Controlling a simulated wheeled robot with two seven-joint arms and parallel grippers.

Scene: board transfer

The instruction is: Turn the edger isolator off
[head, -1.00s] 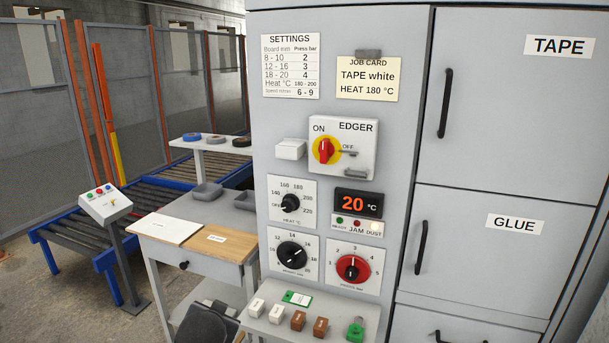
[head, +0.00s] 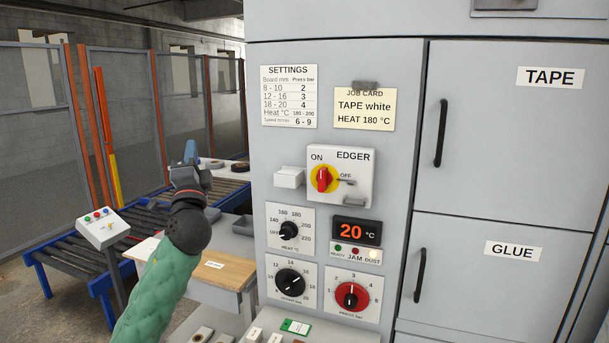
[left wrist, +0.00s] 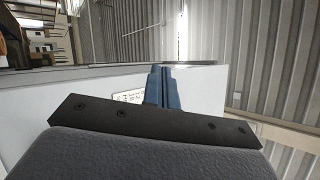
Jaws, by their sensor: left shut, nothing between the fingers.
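The edger isolator (head: 340,177) is a pale box on the grey cabinet front. Its red handle (head: 323,180) sits on a yellow disc and stands upright, by the ON mark, with OFF to its right. My left gripper (head: 190,153) is in the air left of the cabinet, well apart from the isolator, its blue fingers pointing up. In the left wrist view its fingers (left wrist: 162,88) are together with nothing between them. The isolator is not seen clearly in that view. My right gripper is not in view.
Below the isolator are the heat dial (head: 289,231), a display (head: 357,232) reading 20 °C, a black dial (head: 290,282) and a red dial (head: 351,297). A small white box (head: 289,177) juts out left of the isolator.

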